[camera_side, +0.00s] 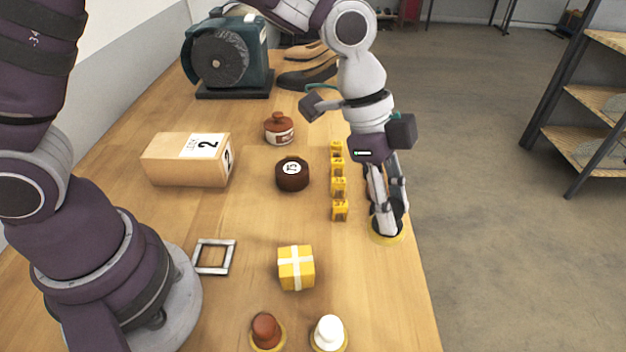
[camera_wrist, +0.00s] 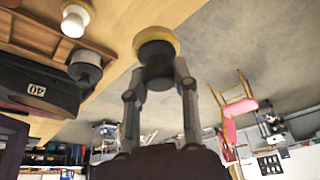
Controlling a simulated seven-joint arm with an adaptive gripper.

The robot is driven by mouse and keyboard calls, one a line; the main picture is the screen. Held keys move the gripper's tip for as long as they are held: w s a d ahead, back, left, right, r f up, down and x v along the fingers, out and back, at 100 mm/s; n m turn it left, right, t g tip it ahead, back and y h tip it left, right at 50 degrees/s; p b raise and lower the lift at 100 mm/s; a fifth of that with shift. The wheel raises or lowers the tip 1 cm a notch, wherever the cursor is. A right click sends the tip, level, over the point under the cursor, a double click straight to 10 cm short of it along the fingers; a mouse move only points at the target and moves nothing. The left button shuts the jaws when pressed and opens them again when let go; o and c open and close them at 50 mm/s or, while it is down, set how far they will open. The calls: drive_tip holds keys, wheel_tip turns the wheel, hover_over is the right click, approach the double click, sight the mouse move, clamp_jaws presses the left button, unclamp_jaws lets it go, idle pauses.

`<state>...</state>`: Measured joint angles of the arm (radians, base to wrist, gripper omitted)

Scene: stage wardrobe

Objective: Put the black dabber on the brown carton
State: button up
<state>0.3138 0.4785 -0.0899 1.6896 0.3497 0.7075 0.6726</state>
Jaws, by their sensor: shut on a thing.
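My gripper (camera_side: 388,222) is at the right edge of the table, pointing down, with its fingers shut on the black dabber. The black dabber (camera_side: 401,208) has a yellow base that shows below the fingers; I cannot tell whether it touches the table. In the wrist view the dabber (camera_wrist: 155,52) sits between the two fingertips, its yellow rim facing away from me. The brown carton (camera_side: 170,163), a tan box with a white "2" label, lies on the left of the table, well apart from my gripper.
Several yellow numbered clips (camera_side: 339,187) stand in a row left of my gripper. A dark round tin (camera_side: 292,180) and a lidded pot (camera_side: 279,135) lie between them and the carton. A yellow box (camera_side: 296,268), metal frame (camera_side: 201,257), brown dabber (camera_side: 265,328) and white dabber (camera_side: 329,331) are in front.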

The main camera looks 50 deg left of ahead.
drive_tip(key=w+a+r+n+t+y, duration=0.1)
drive_tip(key=w+a+n, duration=0.15)
drive_tip(key=a, duration=0.55)
drive_tip(key=w+a+r+n+t, duration=0.1)
drive_tip(key=w+a+n, duration=0.15)
drive_tip(key=a, duration=0.45)
wheel_tip(320, 180, up, 2)
drive_tip(key=n+t+y, duration=0.1)
drive_tip(key=n+y, duration=0.2)
drive_tip(key=n, duration=0.7)
hover_over(195, 140)
drive_tip(key=s, duration=0.2)
wheel_tip(195, 140, down, 8)
drive_tip(key=shift+r, duration=0.2)
drive_tip(key=shift+f, duration=0.1)
drive_tip(key=o, duration=0.9)
drive_tip(key=shift+o, duration=0.2)
